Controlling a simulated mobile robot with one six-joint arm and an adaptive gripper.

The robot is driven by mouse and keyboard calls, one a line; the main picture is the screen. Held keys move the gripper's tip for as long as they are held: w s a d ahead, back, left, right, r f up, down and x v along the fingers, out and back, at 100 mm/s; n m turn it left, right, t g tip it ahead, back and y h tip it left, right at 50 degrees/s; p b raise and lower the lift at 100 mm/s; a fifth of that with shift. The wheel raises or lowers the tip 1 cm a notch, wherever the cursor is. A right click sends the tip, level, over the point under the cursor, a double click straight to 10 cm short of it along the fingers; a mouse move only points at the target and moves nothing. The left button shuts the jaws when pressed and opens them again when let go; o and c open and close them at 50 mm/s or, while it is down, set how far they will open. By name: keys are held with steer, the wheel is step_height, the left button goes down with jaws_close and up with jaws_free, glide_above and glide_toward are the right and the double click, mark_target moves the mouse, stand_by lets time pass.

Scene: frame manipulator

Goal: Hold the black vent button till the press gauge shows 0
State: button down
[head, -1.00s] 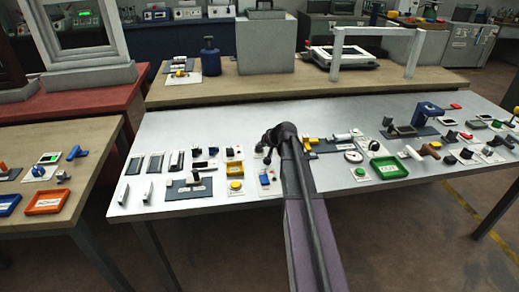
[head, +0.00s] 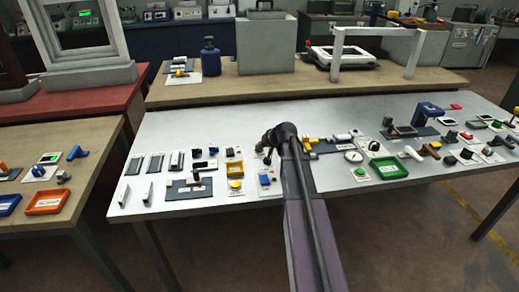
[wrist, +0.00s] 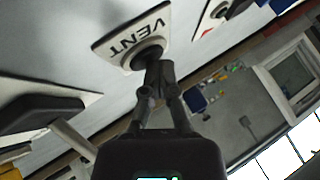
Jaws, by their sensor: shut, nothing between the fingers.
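In the wrist view a white plate marked VENT (wrist: 113,48) carries the round black vent button (wrist: 148,53). My gripper (wrist: 158,72) is shut and empty, its fingertips at the button and overlapping its lower part. They look in contact, but I cannot tell how far the button is pressed in. In the head view my arm and wrist cover the middle of the table, and I cannot make out the vent button there. A round white dial (head: 353,156), likely the press gauge, lies right of my arm; its needle and reading are too small to read.
The white table (head: 150,205) is crowded on both sides of my arm. A yellow button (head: 236,185) and orange tray lie to the left. A green tray (head: 389,168) and a blue press-like device (head: 428,111) lie to the right.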

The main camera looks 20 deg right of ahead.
mark_target(260, 150)
steer(key=shift+r, duration=0.1)
steer(key=shift+r+p, duration=0.75)
steer(key=shift+p, duration=0.15)
steer(key=shift+r+p, duration=2.5)
